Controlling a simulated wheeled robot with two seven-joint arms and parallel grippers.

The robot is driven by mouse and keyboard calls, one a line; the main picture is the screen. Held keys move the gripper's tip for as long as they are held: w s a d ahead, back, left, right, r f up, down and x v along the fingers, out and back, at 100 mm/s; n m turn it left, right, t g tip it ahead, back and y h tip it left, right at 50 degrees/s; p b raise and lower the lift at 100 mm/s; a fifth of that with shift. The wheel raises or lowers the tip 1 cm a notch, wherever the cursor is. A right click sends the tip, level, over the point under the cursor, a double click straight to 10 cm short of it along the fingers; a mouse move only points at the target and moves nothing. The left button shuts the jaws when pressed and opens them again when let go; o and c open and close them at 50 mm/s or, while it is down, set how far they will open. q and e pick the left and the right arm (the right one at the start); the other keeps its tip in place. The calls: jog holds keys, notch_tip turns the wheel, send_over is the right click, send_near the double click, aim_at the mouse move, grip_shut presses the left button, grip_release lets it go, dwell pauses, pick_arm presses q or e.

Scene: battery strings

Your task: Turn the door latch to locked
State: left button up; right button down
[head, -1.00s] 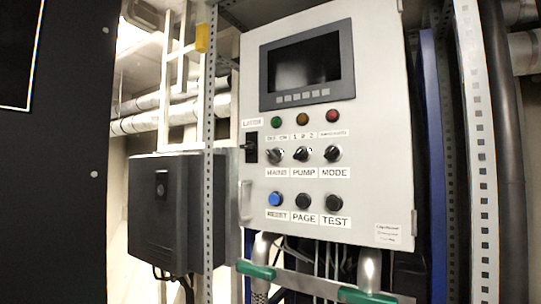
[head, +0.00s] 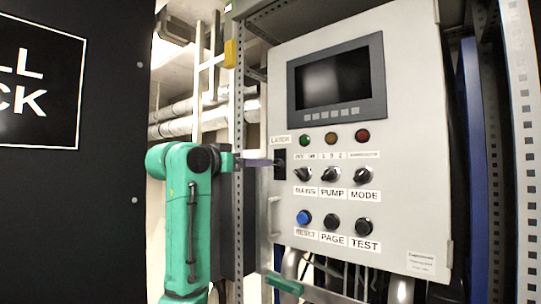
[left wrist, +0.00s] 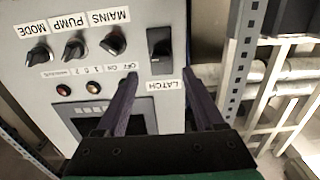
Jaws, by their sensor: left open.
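The door latch (head: 280,166) is a black plate with a small knob at the left edge of the grey control cabinet (head: 420,120), under the LATCH label (head: 281,140). In the left wrist view, upside down, the latch (left wrist: 160,45) has a dark knob standing up along the plate. My left gripper (head: 270,162) reaches in from the left at latch height. In the wrist view its two dark fingers (left wrist: 162,76) are apart with nothing between them. The latch lies between the finger lines, just beyond the tips; contact cannot be told. My right gripper is out of view.
Knobs for MAINS (head: 303,175), PUMP and MODE sit right of the latch, with the blue RESET button (head: 304,218) below. A door handle (head: 272,216) is under the latch. A perforated metal post (head: 239,200) stands just left of the cabinet.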

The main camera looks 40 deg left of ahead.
aim_at(277, 162)
pick_arm(q)
jog(key=w+p, duration=0.1)
jog(key=w, duration=0.2)
jog(key=w+p, duration=0.1)
jog(key=w, duration=0.1)
jog(key=shift+w+a+r+p, duration=0.1)
jog(key=shift+w+r+p, duration=0.05)
jog(key=shift+r+p, duration=0.2)
jog(key=shift+w+a+f, duration=0.1)
jog(key=shift+w+f, duration=0.1)
jog(key=shift+w, duration=0.15)
jog(key=shift+w+f, duration=0.15)
jog(key=shift+w, duration=0.05)
jog(key=c, duration=1)
grip_shut()
